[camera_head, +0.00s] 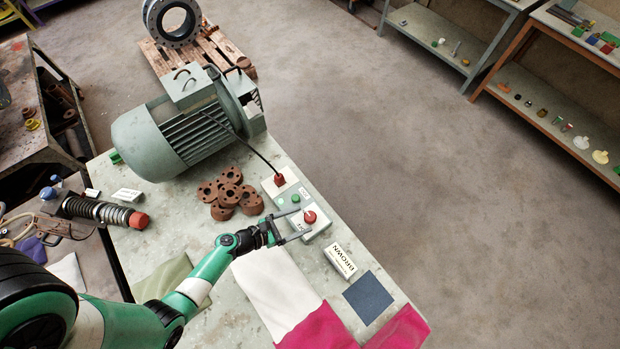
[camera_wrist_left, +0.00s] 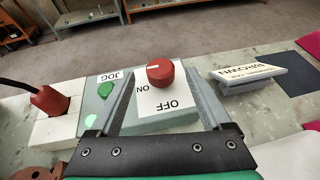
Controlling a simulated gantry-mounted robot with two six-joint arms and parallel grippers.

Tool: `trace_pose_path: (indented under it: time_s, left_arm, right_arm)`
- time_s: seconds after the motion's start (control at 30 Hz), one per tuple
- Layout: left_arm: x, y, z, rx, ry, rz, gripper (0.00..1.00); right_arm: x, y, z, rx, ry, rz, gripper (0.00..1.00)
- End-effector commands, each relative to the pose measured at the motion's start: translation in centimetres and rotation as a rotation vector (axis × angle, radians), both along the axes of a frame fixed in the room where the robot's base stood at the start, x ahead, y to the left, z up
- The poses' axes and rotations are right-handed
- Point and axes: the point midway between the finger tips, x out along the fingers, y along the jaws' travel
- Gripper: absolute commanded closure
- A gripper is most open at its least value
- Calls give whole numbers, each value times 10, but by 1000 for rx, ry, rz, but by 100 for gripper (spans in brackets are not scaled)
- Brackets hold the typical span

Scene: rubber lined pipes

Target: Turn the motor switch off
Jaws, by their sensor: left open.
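The motor switch is a red round knob (camera_head: 310,217) on a grey-green control box (camera_head: 318,229) on the table. In the left wrist view the red knob (camera_wrist_left: 160,73) stands over a white label marked ON and OFF, with a white line on the knob pointing to the left. My left gripper (camera_head: 296,222) is open, with one finger on each side of the knob. In the left wrist view the fingers (camera_wrist_left: 159,95) appear apart from the knob. A green motor (camera_head: 170,135) lies on the table, with a black cable running to the box area. My right gripper is out of view.
A red plug (camera_head: 279,180) and a green JOG button (camera_wrist_left: 105,90) are beside the switch. Rusty flanges (camera_head: 228,190) lie left of the box. A BROWN-labelled block (camera_head: 341,261), blue square (camera_head: 368,298) and cloths (camera_head: 275,285) lie nearby.

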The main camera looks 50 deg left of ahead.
Motion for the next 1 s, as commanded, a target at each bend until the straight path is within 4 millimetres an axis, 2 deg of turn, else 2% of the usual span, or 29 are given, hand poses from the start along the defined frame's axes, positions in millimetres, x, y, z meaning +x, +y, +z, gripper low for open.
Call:
trace_pose_path:
  time_s: [0.1, 0.2, 0.33, 0.57, 1.0]
  left_arm:
    - [23, -5, -12, 1, -1, -5, 18]
    - [34, -6, -16, 0, -1, -2, 18]
    - [41, -7, -18, 1, 0, 0, 18]
    - [42, -7, -17, 0, 0, 1, 18]
    - [42, -7, -17, 0, 0, 1, 96]
  right_arm:
    - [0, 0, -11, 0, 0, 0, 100]
    - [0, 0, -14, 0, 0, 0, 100]
    - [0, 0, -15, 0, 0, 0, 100]
    - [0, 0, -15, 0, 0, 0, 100]
    - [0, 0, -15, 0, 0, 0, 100]
